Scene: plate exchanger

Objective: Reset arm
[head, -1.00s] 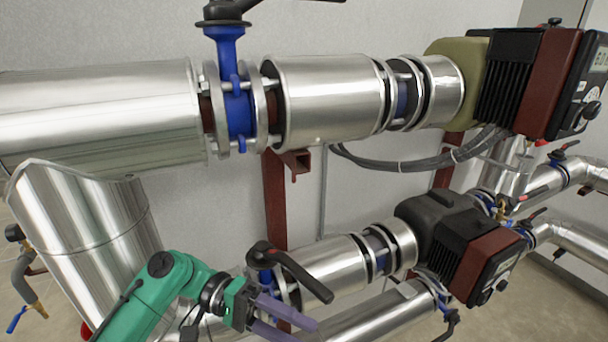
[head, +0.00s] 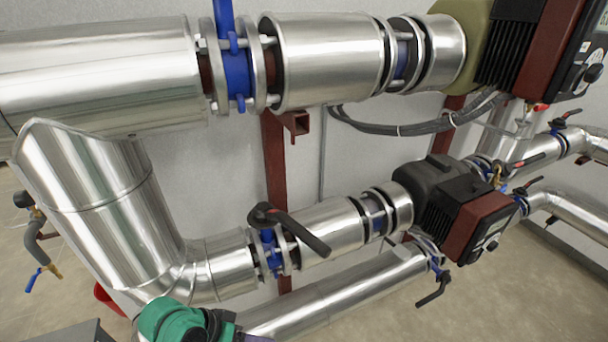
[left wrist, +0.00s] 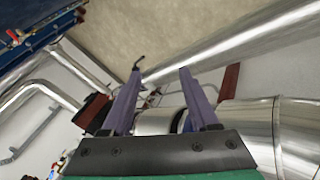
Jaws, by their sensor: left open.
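My left arm shows as a green link at the bottom edge of the head view, left of centre, with only a sliver of its purple gripper in frame. In the left wrist view my left gripper (left wrist: 160,70) has its two purple fingers apart with nothing between them. A silver pipe (left wrist: 230,45) runs behind the fingertips. The black-handled valve (head: 290,230) on the lower pipe stands above and to the right of my arm in the head view. My right gripper is not in view.
A large silver pipe (head: 100,75) crosses the top, with a blue valve (head: 235,75). A lower pump (head: 465,215) and a lower pipe (head: 340,290) lie to the right. A red bucket-like object (head: 108,297) is at lower left. Bare floor (head: 520,290) shows at lower right.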

